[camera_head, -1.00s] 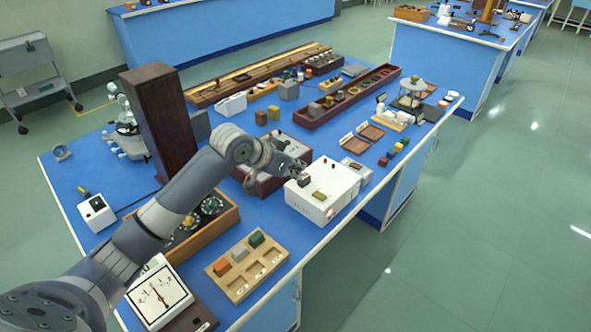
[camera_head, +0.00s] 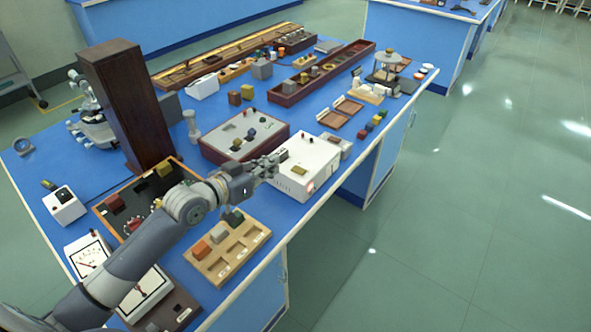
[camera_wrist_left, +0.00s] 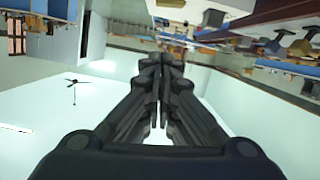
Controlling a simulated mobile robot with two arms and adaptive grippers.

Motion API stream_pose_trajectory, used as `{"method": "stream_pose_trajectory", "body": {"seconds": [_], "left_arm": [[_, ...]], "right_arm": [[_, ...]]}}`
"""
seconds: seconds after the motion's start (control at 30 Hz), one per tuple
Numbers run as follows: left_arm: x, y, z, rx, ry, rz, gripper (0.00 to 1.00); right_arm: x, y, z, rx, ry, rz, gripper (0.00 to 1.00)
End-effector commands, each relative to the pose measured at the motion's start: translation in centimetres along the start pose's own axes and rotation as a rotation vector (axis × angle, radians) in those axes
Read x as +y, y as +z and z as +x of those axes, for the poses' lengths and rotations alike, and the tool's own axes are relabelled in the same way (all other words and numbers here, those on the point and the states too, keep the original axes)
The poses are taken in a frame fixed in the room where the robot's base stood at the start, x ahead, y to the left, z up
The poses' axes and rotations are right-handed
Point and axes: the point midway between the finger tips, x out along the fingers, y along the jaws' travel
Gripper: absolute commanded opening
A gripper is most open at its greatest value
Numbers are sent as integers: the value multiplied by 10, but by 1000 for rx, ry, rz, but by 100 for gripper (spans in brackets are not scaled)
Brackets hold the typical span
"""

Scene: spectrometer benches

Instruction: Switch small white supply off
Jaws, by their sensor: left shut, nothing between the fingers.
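A white supply box (camera_head: 318,154) stands near the right edge of the blue bench in the head view. A small red switch (camera_head: 310,187) shows low on its near face. Whether it is lit or which way it is tipped is too small to tell. My left gripper (camera_head: 275,167) is shut and empty, at the left side of the white box. Its fingertips overlap the box's edge in the picture; I cannot tell if they touch. In the left wrist view the shut dark fingers (camera_wrist_left: 161,62) point ahead. My right gripper is not in view.
A grey-topped panel box (camera_head: 238,135) stands behind the gripper. A wooden tray with blocks (camera_head: 228,262) and white meters (camera_head: 85,258) lie nearer. A tall dark wooden case (camera_head: 130,105) and a smaller white box (camera_head: 63,208) stand left. Open floor lies right of the bench.

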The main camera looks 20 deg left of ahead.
Motion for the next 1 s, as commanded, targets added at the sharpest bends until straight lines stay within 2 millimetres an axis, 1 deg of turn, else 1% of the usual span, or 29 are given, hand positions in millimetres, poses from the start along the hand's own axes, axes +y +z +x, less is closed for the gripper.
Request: {"method": "stream_pose_trajectory", "body": {"seconds": [0.37,0.47,0.53,0.67,1.0], "left_arm": [[0,0,-2,19,0,-1,0],[0,0,0,20,-1,-2,0],[0,-1,5,20,-2,-3,0],[0,-3,23,20,-1,-4,0],[0,-3,86,19,-1,-3,0]], "right_arm": [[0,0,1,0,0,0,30],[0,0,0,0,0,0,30],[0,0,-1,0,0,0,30],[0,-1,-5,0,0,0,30],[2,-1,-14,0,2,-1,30]]}}
